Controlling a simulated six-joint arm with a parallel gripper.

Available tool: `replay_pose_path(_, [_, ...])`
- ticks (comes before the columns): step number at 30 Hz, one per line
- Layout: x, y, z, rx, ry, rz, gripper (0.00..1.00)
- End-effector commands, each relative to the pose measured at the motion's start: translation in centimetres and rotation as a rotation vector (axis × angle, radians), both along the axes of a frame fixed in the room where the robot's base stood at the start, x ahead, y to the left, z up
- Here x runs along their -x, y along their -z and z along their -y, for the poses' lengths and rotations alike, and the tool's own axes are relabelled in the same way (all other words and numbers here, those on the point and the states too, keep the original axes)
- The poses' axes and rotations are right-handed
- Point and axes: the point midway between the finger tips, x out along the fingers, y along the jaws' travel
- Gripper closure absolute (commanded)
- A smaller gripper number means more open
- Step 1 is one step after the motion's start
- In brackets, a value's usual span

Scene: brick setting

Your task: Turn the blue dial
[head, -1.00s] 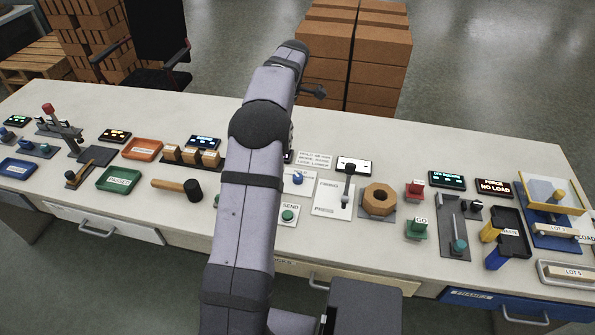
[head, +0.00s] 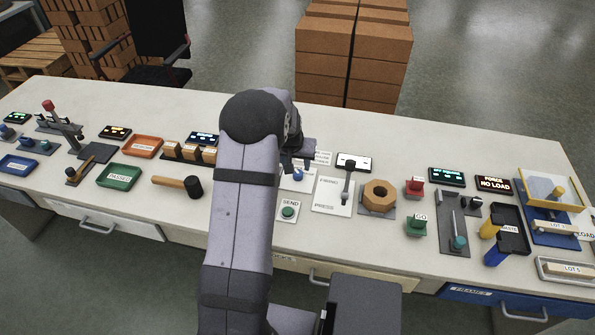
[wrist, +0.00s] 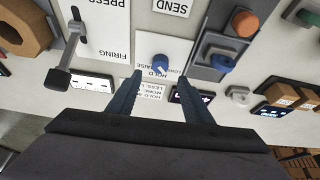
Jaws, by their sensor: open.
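The blue dial (head: 298,174) sits on a white plate, just right of my arm in the head view. In the wrist view the blue dial (wrist: 160,62) stands upright on its labelled plate, slightly beyond my fingertips. My gripper (wrist: 160,82) is open and empty, with one finger on each side of the line to the dial. The fingers appear apart from the dial; their height above it is hard to judge. In the head view my forearm and wrist hide the fingers.
The FIRING/PRESS lever (wrist: 62,75) stands left of my fingers in the wrist view. A panel with an orange knob (wrist: 244,22) and a blue knob (wrist: 222,63) is at right. The SEND button (head: 288,211) and a wooden hexagonal ring (head: 379,196) are nearby.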

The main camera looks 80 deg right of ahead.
Motion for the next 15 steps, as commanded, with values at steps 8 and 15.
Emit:
replay_pose_path(8, [0.0,0.3,0.1,-0.002,0.019,0.008,0.54])
replay_pose_path(15, [0.0,2.2,0.8,-0.005,0.018,0.008,0.54])
